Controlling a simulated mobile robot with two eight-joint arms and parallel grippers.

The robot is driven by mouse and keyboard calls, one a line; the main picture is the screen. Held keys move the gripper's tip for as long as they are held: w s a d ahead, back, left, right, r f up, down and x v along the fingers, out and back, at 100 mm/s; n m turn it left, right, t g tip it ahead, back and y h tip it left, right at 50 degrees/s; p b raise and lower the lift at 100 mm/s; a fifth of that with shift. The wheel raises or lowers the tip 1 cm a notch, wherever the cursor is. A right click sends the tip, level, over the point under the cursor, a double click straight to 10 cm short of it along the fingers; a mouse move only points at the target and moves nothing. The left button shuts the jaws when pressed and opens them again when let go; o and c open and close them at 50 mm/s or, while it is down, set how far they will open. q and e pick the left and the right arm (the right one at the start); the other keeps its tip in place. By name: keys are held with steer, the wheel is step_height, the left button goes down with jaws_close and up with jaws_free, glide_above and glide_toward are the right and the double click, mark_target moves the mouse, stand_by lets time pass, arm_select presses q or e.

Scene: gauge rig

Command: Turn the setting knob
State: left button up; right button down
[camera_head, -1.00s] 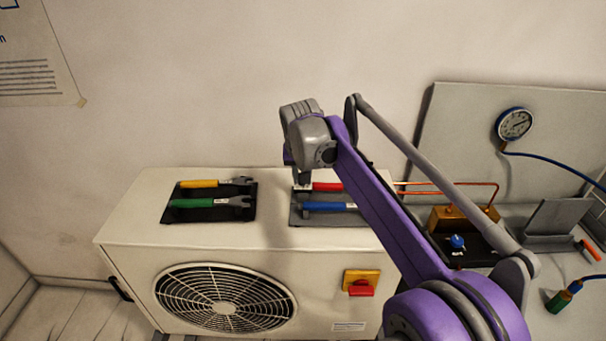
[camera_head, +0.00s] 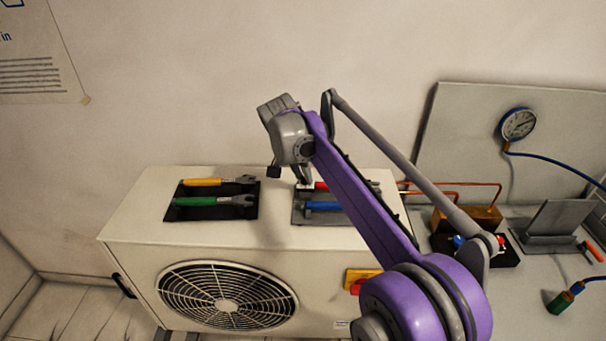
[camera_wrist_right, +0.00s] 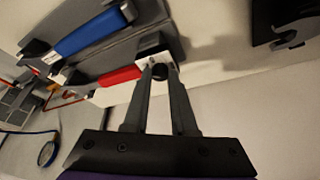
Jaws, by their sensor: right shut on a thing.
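A small dark round knob (camera_wrist_right: 159,72) sits on a white piece at the end of a red-handled tool (camera_wrist_right: 119,76). My right gripper (camera_wrist_right: 160,70) is shut on this knob, with a fingertip on either side of it. In the head view, my right gripper (camera_head: 303,184) is at the left end of the red-handled tool (camera_head: 320,186), which lies on a grey holder (camera_head: 300,213). My purple right arm hides part of the tool. I cannot read any setting on it. My left gripper is not in view.
A blue-handled tool (camera_head: 323,206) lies just in front of the red one. Yellow-handled (camera_head: 202,182) and green-handled (camera_head: 195,201) tools lie on a black holder to the left. A gauge (camera_head: 518,124) hangs on the back panel. Free unit top (camera_head: 275,232) lies between the holders.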

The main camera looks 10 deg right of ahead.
stand_by(0.3)
steer(key=c, duration=0.7)
jaws_free()
steer(key=v, duration=1)
steer(key=shift+r, duration=0.4)
steer(key=shift+s+a, duration=0.1)
steer(key=s+d+f+n+t+y, duration=0.1)
steer(key=s+f+n, duration=0.3)
steer(key=s+f, duration=0.8)
steer(key=s+d+f+n+t+y, duration=0.2)
steer(key=s+f+n, duration=0.3)
steer(key=s+f, duration=0.7)
steer(key=s+d, duration=0.1)
steer(key=s, duration=0.3)
steer(key=shift+f, duration=0.2)
